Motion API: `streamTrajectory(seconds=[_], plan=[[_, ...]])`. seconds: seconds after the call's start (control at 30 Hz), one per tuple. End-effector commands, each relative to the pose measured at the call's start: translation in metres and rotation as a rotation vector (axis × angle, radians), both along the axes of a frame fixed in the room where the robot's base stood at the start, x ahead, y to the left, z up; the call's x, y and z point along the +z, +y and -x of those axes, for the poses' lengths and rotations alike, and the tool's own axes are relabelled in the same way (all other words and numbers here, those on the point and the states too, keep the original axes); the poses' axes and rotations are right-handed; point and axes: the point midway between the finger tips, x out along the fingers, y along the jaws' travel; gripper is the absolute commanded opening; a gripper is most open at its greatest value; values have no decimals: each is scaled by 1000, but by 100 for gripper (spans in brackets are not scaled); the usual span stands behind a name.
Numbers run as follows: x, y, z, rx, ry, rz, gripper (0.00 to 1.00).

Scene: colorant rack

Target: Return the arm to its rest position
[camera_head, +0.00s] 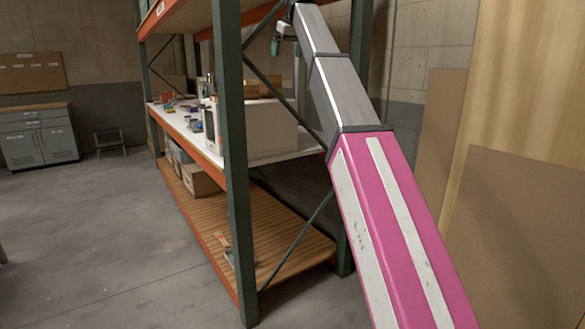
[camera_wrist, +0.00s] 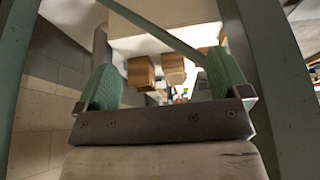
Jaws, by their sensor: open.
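My arm, pink with white stripes and then grey, rises from the lower right of the head view, in front of the right side of the rack, to the top edge. My gripper (camera_head: 285,46) shows small near the top, beside the rack's upper part, with teal finger pads. In the wrist view my gripper (camera_wrist: 165,76) has its two green ribbed pads well apart, with nothing held between them. Brown boxes (camera_wrist: 141,72) show beyond the gap.
The rack's green front post (camera_head: 232,150) and diagonal braces stand close to the arm. Tan panels (camera_head: 510,220) stand at the right. The floor (camera_head: 110,220) to the left is clear. A grey cabinet (camera_head: 40,145) stands far left.

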Motion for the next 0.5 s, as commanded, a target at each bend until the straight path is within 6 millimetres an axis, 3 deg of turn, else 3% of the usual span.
streamTrajectory(seconds=[0.33,0.5], plan=[[-54,-9,-8,-32,21,2,94],[-97,-17,-12,-59,38,6,94]])
